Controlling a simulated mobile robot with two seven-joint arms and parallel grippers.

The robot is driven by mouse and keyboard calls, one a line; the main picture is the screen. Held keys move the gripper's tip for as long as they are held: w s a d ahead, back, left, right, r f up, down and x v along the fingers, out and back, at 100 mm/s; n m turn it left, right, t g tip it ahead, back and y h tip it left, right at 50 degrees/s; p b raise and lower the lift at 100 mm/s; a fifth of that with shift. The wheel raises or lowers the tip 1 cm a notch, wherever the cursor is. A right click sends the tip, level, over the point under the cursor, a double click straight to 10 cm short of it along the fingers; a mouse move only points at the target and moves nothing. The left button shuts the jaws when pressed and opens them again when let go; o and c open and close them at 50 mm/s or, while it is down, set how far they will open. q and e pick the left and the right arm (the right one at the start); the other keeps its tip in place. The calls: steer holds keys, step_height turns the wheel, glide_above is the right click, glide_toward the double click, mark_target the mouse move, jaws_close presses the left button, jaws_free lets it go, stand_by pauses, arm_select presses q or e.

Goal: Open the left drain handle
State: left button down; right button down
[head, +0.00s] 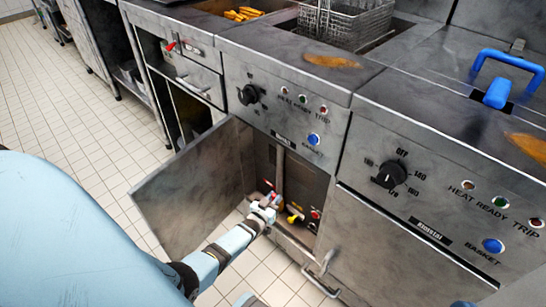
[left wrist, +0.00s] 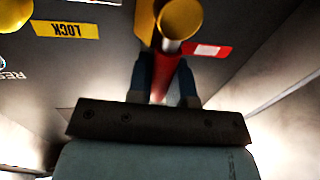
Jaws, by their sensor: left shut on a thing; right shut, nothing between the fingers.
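The left drain handle, a red lever, sits low inside the open cabinet of the middle fryer. My left gripper (head: 266,208) reaches into this cabinet from the front and is shut on the handle. In the left wrist view the red handle (left wrist: 160,78) runs between my two dark fingers (left wrist: 163,85), below a round yellow pipe end (left wrist: 180,18). The fingers hide part of the lever. My right gripper is not in view.
The cabinet door (head: 195,190) stands swung open to the left of my arm. A yellow fitting (head: 295,209) and a red knob (head: 315,214) are just right of the gripper. The closed right door (head: 400,245) bounds the space.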

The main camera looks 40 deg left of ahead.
arm_select(q)
steer(key=shift+d+m, duration=0.2)
steer(key=shift+m, duration=0.2)
steer(key=c, duration=1.1)
jaws_free()
steer(key=shift+o, duration=0.2)
steer(key=shift+s, duration=0.1)
